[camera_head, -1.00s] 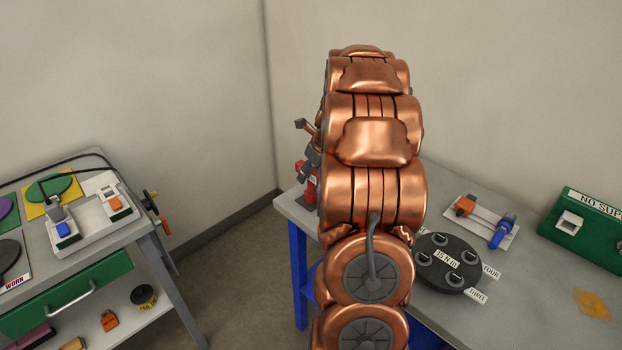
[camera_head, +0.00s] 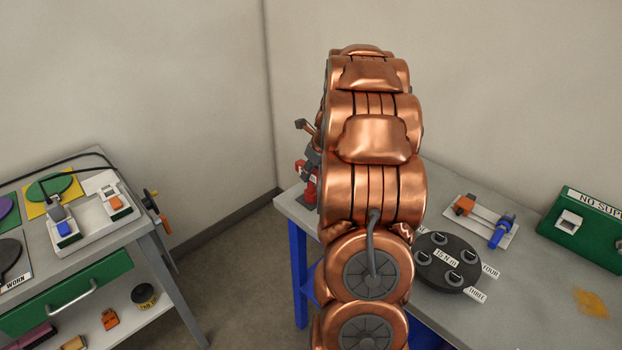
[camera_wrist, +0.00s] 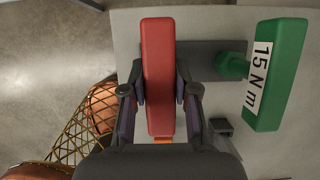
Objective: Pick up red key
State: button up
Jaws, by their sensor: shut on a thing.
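The red key (camera_wrist: 158,60) is a long red bar in the wrist view. It lies lengthwise between the two dark fingers of my gripper (camera_wrist: 159,92), which is shut on it. An orange bit shows at its near end. In the head view, red parts (camera_head: 311,188) show at the left edge of my copper arm, which hides most of my gripper there. I cannot tell from the views whether the key touches the surface beneath it.
A green handle labelled "15 N m" (camera_wrist: 275,75) stands close to the right of the key. A round black disc (camera_head: 447,262) and a plate with orange and blue clamps (camera_head: 482,222) are on the grey table. A cart (camera_head: 95,248) stands at left.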

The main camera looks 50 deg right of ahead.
grip_shut()
jog(key=shift+b, duration=0.45)
notch_tip(320, 180, up, 11)
jog(key=shift+f+b, duration=0.2)
jog(key=shift+b, duration=0.8)
